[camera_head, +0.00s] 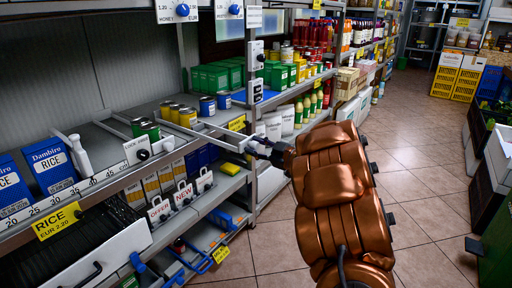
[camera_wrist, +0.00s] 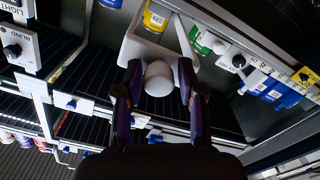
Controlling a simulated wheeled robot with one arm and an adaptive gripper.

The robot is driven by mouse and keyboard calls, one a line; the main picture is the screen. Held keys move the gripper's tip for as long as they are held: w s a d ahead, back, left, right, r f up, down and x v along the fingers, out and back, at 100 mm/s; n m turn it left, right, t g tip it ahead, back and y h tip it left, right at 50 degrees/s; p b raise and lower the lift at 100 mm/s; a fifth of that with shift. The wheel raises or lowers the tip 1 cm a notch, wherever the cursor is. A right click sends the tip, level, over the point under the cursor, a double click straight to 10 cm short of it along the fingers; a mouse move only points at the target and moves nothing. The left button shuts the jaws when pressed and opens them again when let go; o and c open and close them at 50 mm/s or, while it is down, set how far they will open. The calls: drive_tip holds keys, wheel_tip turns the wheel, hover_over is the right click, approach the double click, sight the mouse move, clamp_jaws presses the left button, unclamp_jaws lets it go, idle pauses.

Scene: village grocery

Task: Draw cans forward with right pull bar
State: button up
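Green cans (camera_head: 150,130), yellow-labelled cans (camera_head: 187,118) and blue cans (camera_head: 207,106) stand on the middle shelf in the head view. A white pull bar (camera_head: 222,137) reaches from beside the cans out past the shelf edge. In the wrist view its white crosspiece (camera_wrist: 150,50) lies in front of a yellow can (camera_wrist: 157,15), with a green can (camera_wrist: 200,42) to the right. My gripper (camera_wrist: 160,80) has its fingers apart on either side of the bar's round white knob (camera_wrist: 158,79). Slim gaps seem to show; contact is unclear. My gripper (camera_head: 260,148) is at the shelf front.
Another white pull handle (camera_head: 80,155) stands left, beside blue rice boxes (camera_head: 50,165). A "LOCK" box (camera_head: 137,149) with a black knob sits on the shelf edge. Labelled tags (camera_head: 160,209) hang below. The aisle floor (camera_head: 410,195) on the right is clear.

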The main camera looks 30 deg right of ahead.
drive_tip(key=shift+o, duration=1.2)
drive_tip(key=v, duration=1.2)
drive_tip(key=shift+d+f, duration=0.1)
